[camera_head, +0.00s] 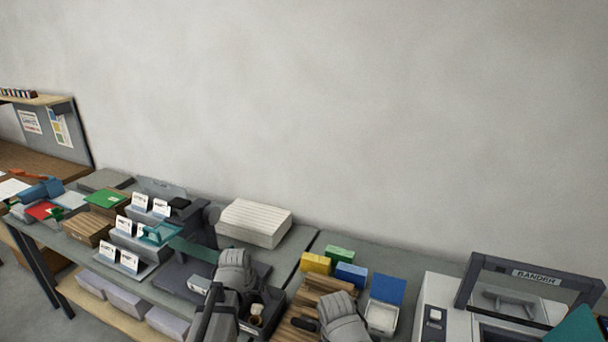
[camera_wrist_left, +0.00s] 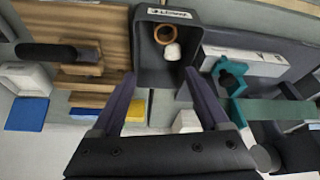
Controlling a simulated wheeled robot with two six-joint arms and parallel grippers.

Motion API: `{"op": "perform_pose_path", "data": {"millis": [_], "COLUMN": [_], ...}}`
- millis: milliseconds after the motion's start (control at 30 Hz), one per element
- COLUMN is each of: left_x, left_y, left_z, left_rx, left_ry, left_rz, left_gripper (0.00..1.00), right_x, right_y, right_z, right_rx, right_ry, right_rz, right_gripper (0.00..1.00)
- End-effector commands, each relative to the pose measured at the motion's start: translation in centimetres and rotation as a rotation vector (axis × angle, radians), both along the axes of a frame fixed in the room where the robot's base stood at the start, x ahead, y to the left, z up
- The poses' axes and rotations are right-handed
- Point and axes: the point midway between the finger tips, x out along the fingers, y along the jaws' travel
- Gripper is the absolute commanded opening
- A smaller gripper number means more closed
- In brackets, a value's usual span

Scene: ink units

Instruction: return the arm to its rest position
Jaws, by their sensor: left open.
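My left arm (camera_head: 235,272) shows as a grey rounded link over the table in the head view. Its gripper is hard to make out there. In the left wrist view my left gripper (camera_wrist_left: 165,88) is open, with two dark fingers wide apart and nothing held between them. A dark bin (camera_wrist_left: 147,70) with a label lies beyond the fingertips; it holds a tan ring (camera_wrist_left: 165,34) and a small white piece (camera_wrist_left: 173,52). My right arm (camera_head: 341,318) shows as a second grey link at the bottom; its jaws cannot be made out.
Wooden slats (camera_head: 318,290), yellow (camera_head: 316,262), green (camera_head: 340,254) and blue (camera_head: 351,273) blocks lie right of my left arm. A bander machine (camera_head: 475,320) stands at the right. A stack of paper (camera_head: 254,222) and labelled card holders (camera_head: 126,235) stand behind and left.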

Motion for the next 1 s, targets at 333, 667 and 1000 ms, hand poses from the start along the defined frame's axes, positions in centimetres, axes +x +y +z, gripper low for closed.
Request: {"op": "perform_pose_path", "data": {"millis": [333,667,1000], "left_x": [-15.3,-19.8,-19.7], "left_y": [-10.5,-12.0,-12.0], "left_z": [-1.5,-1.4,-1.4], "left_rx": [0.122,0.189,0.187], "left_ry": [0.296,0.385,0.383], "left_rz": [-0.149,-0.175,-0.174], "left_gripper": [0.78,0.78,0.78], "right_x": [0.0,0.0,0.0], "right_y": [0.0,0.0,0.0], "right_z": [-0.2,-0.2,-0.2], "right_rx": [0.000,0.000,0.000], "right_ry": [0.000,0.000,0.000], "right_rz": [0.000,0.000,0.000], "right_gripper": [0.00,0.00,0.00]}}
